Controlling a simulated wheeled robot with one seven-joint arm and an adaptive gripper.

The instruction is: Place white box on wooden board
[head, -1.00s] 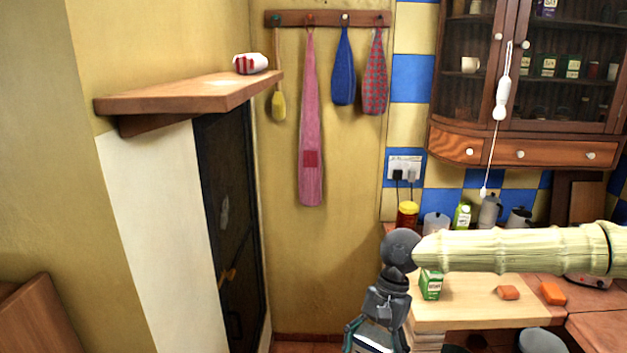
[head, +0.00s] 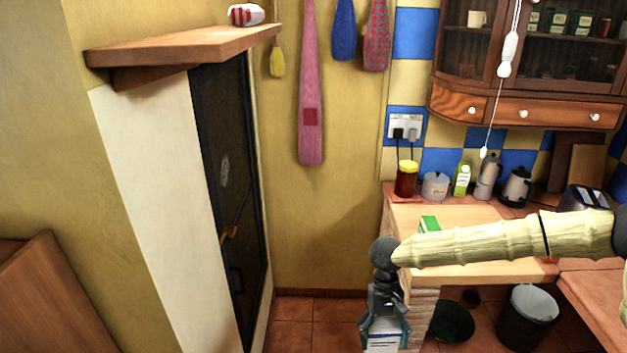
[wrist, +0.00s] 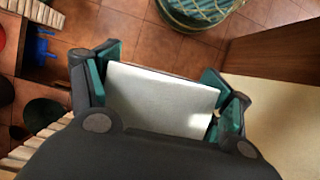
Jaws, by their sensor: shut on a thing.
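My gripper (head: 384,325) is shut on a white box (head: 383,344) and holds it in the air, left of the counter and in front of it. The box has some printing on its face in the head view. In the wrist view the white box (wrist: 160,100) sits between the teal finger pads of my gripper (wrist: 163,78), with a plain pale face showing. The light wooden board (head: 465,273) lies on the brick counter to the right of my gripper. My arm hides part of the board. The box is apart from the board.
A green box (head: 430,223) stands on the board, partly behind my arm. A jar (head: 406,178), kettle (head: 516,187) and toaster (head: 584,199) line the counter's back. A bin (head: 527,315) stands below. The tiled floor (head: 310,315) left of the counter is clear.

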